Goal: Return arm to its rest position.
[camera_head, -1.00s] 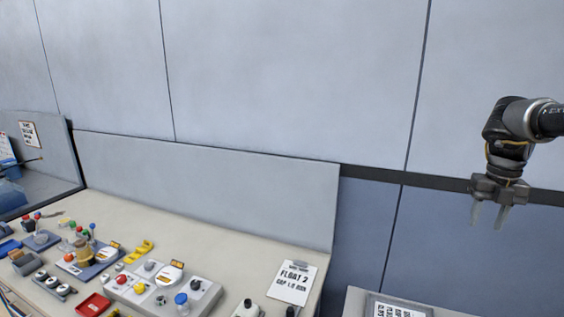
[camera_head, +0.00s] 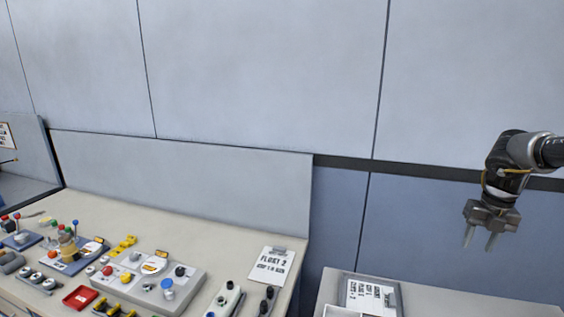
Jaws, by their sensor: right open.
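My right gripper (camera_head: 480,239) hangs at the right side of the head view, fingers pointing down. Its two fingers are apart with nothing between them. It is in the air, in front of the blue lower wall and above the bench at the lower right, touching nothing. My right arm (camera_head: 525,158) comes in from the right edge. My left arm and gripper are not in the picture.
A bench (camera_head: 215,238) at the left holds a grey control box (camera_head: 150,278), a red tray (camera_head: 80,298), a "FLOAT 2" sign (camera_head: 272,266) and several small parts. A second bench (camera_head: 470,302) at the lower right carries a printed sign (camera_head: 372,297). Air around the gripper is clear.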

